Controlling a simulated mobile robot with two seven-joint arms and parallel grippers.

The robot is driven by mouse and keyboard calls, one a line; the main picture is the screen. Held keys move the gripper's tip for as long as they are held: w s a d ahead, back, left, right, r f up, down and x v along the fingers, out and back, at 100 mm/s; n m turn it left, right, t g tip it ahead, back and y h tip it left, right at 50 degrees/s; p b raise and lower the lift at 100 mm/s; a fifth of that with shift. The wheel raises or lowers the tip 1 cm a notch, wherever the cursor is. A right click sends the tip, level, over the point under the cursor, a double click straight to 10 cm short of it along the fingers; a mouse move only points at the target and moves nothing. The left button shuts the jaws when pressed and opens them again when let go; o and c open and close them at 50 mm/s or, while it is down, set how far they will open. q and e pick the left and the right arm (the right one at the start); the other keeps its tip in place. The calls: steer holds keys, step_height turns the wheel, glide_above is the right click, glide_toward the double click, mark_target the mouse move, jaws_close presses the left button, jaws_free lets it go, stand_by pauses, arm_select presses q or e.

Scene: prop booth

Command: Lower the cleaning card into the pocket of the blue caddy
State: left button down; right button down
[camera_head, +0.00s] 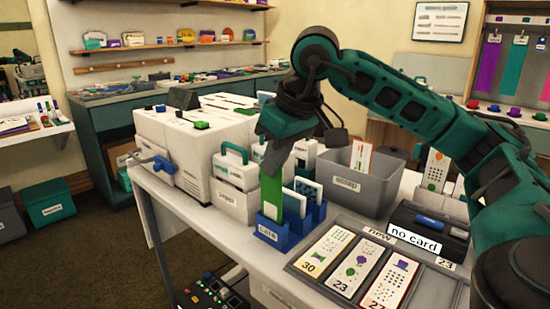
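A green card (271,192), which I take to be the cleaning card, hangs upright below my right gripper (276,148). The gripper appears shut on its top end, though the fingers partly hide the grip. The blue caddy (268,234) stands on the white table, with a label on its front. The card's lower end is at the caddy's left front pocket and its bottom edge is hidden behind the front wall. I cannot tell how deep it sits. White cards with blue edges (294,203) stand in the pockets to the right. My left gripper is not in view.
A grey bin (362,187) holding cards stands behind the caddy to the right. White boxes (236,186) stand close on its left. A dark tray (335,292) with printed cards lies right of it, beside a black unit (429,232) marked "no card".

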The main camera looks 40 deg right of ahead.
mark_target(275, 181)
steer(key=shift+f+b, duration=1.65)
steer(key=shift+f, duration=0.4)
steer(key=c, duration=1.2)
jaws_free()
steer(key=shift+c, duration=0.2)
steer(key=p+v, duration=0.3)
steer(key=v, duration=1)
steer(key=shift+p, duration=0.4)
steer(key=shift+f, duration=0.1)
